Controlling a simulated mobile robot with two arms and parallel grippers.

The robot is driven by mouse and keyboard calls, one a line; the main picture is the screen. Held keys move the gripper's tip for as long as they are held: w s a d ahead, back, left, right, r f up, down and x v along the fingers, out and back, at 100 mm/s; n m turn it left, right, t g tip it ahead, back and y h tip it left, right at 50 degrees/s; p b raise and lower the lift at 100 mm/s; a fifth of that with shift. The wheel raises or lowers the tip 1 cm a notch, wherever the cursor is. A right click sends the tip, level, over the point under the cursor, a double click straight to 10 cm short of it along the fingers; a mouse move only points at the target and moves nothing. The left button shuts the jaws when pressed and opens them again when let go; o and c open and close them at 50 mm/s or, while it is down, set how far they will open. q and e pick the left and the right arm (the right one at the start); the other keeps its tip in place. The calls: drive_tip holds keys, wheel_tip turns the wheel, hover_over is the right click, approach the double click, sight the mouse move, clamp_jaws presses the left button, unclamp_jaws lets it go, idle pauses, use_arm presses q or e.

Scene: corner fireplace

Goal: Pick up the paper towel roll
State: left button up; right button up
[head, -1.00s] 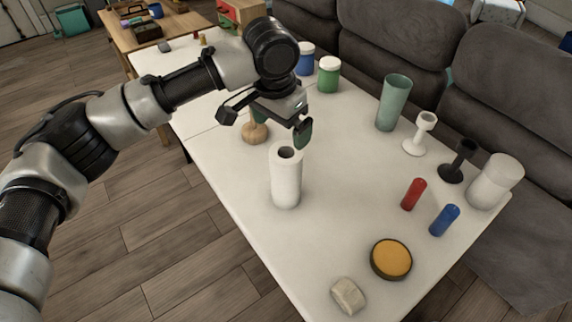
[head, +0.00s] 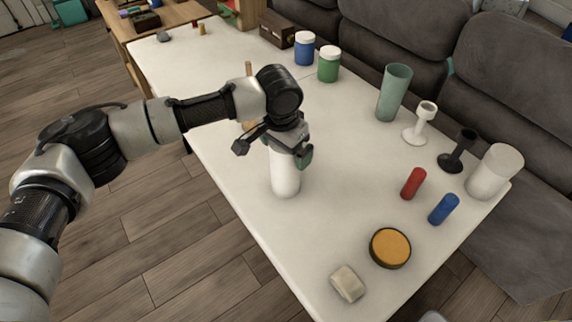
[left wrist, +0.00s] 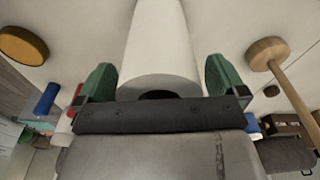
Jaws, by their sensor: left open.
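The white paper towel roll (head: 285,180) stands upright on the white table, near its left edge in the head view. My left gripper (head: 273,150) is at the top of the roll and hides its upper end. In the left wrist view the roll (left wrist: 160,45) lies between the two green fingertips (left wrist: 160,80), with its dark core hole partly hidden by the gripper body. The jaws are open, one finger on each side, with a small gap visible at the right finger. My right gripper does not show.
A wooden-handled tool (left wrist: 268,54) stands close by the gripper. A yellow-topped round tin (head: 390,248), a stone-like block (head: 347,284), a red cylinder (head: 413,183) and a blue cylinder (head: 443,209) lie to the right. A green glass vase (head: 393,93) stands farther back. Bare table surrounds the roll's right side.

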use_arm(q)
drive_tip(key=c, duration=1.1)
drive_tip(key=shift+r, duration=0.1)
